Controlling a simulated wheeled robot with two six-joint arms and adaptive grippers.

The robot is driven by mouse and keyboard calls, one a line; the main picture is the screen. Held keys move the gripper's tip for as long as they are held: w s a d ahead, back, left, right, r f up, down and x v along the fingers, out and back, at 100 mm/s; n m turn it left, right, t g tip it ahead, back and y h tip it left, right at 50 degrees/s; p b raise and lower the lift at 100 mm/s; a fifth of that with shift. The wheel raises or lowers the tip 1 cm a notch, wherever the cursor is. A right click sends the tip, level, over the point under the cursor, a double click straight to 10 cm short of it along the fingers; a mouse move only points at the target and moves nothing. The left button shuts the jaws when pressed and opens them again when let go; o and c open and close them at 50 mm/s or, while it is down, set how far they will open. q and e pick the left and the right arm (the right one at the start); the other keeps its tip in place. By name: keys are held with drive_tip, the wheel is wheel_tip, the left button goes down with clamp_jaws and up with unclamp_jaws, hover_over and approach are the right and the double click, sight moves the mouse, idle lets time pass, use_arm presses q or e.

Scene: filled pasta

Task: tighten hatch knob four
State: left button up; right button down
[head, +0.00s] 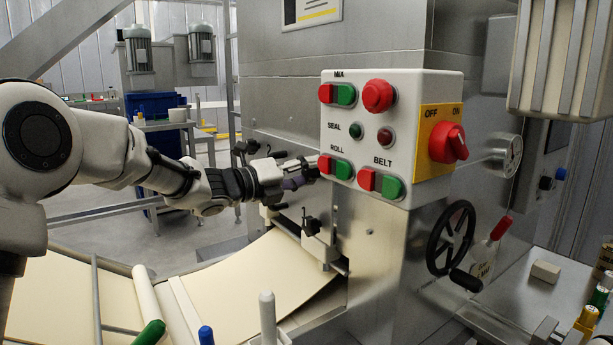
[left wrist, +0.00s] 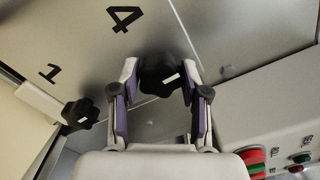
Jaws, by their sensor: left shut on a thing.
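Hatch knob four (left wrist: 160,78), a black lobed knob with a white mark, sits below the printed "4" on the metal hatch in the left wrist view. My left gripper (left wrist: 158,88) has its purple-padded fingers on either side of this knob and is shut on it. In the head view the left gripper (head: 303,174) reaches the machine face just left of the control panel, and the knob cannot be made out there. A second black knob (left wrist: 80,115) stands beside the printed "1". My right gripper is not in view.
The control panel (head: 393,90) with red and green buttons is close to the right of the left gripper. A pale dough sheet (head: 245,275) and a clamp bracket (head: 318,243) lie below it. A black handwheel (head: 450,238) stands out at the right.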

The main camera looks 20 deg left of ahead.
use_arm(q)
drive_tip(key=shift+r, duration=0.25)
drive_tip(key=o, duration=0.9)
drive_tip(key=shift+o, duration=1.2)
drive_tip(key=shift+f, duration=0.15)
drive_tip(key=v, duration=1.2)
drive_tip(key=shift+a, duration=0.1)
